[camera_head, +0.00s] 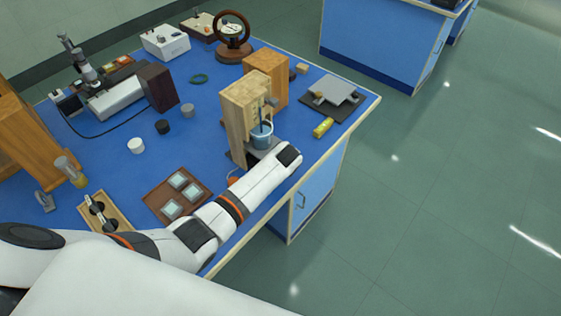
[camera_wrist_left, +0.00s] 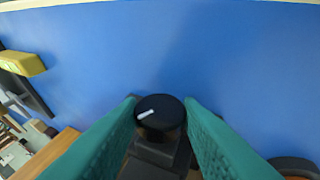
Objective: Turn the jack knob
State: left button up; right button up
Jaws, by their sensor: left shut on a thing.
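The black round jack knob (camera_wrist_left: 168,117) with a white pointer mark sits between the two teal fingers of my left gripper (camera_wrist_left: 161,108) in the left wrist view. The gripper is shut on the knob, one finger on each side. The mark points to the lower left. In the head view my left arm reaches across the table's front to the wooden stand (camera_head: 238,112); a blue beaker (camera_head: 262,137) stands there on the grey jack plate (camera_head: 252,156). The arm's end hides the knob and the fingers in this view. My right gripper is not seen.
A brown tray with glass squares (camera_head: 163,195) lies beside my left arm. A yellow cylinder (camera_head: 323,128) and a dark board with a grey plate (camera_head: 335,88) lie at the right. A wooden block (camera_head: 268,76) stands behind the stand. The table's right edge is close by.

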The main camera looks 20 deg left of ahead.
pick_arm(q)
jog(key=shift+s+f+t+h, duration=0.2)
jog(key=shift+t+h, duration=0.1)
jog(key=shift+t, duration=0.7)
jog(key=shift+n+t, duration=0.4)
jog(key=shift+t, duration=0.3)
jog(key=shift+s, duration=0.1)
jog(key=shift+t+h+b, duration=0.3)
jog(key=o, duration=1)
jog(key=shift+r, duration=0.1)
